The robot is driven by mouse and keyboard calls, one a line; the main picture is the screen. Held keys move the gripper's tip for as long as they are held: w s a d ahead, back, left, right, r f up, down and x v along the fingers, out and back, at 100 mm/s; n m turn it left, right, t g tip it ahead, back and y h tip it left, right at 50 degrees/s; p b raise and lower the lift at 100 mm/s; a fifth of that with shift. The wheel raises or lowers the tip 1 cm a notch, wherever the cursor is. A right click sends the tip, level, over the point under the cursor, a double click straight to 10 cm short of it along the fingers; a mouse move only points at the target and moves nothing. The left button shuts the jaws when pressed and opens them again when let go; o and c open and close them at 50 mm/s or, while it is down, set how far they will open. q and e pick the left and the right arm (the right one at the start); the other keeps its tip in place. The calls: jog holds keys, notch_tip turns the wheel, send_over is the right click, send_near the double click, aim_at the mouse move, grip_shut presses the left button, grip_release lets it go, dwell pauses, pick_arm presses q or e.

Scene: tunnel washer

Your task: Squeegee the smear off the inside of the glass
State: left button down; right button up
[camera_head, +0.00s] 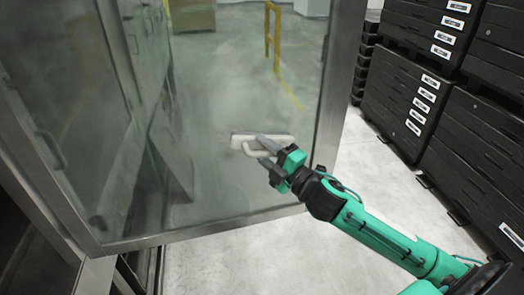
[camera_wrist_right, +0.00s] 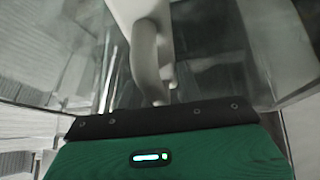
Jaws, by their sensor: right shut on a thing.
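A glass panel (camera_head: 225,95) in a metal frame fills the left and middle of the head view. Cloudy greyish haze shows on it; I cannot separate the smear from reflections. A pale squeegee (camera_head: 278,138) lies across the lower right part of the glass, its long head nearly level. It looks close to or against the pane; contact is not certain. My right gripper (camera_head: 262,154) is shut on the squeegee, reaching in from the lower right. In the right wrist view the pale squeegee (camera_wrist_right: 128,12) rises in front of the gripper, partly cut off. My left gripper is not in view.
The metal frame (camera_head: 341,85) edges the glass on the right, close to my right arm. Black stacked crates (camera_head: 398,95) with white labels stand on the right. Pale floor (camera_head: 375,170) is open between frame and crates. A yellow rail (camera_head: 273,35) shows through the glass.

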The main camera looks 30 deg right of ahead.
aim_at(257, 155)
jog(key=shift+w+a+p, duration=0.2)
jog(key=shift+a+p, duration=0.05)
jog(key=shift+a, duration=0.65)
jog(key=shift+w+a+p, duration=0.15)
jog(key=shift+a+p, duration=0.15)
jog(key=shift+a, duration=0.65)
jog(key=shift+w+a+p, duration=0.2)
jog(key=shift+a+p, duration=0.05)
jog(key=shift+a, duration=0.65)
jog(key=shift+w+a+p, duration=0.55)
jog(key=shift+w+a, duration=0.05)
jog(key=shift+a, duration=2.25)
jog(key=shift+s+d+r+p, duration=0.15)
jog(key=shift+s+d+r, duration=0.1)
jog(key=shift+d, duration=1)
jog(key=shift+s+d+r+p, duration=0.15)
jog(key=shift+s+d+r, duration=0.1)
jog(key=shift+d, duration=1.05)
jog(key=shift+s+d+r+p, duration=0.15)
jog(key=shift+s+d, duration=0.1)
jog(key=shift+d, duration=1)
jog(key=d, duration=0.3)
jog(key=shift+s+d+b, duration=0.3)
jog(key=shift+s+d, duration=0.05)
jog(key=shift+s, duration=0.05)
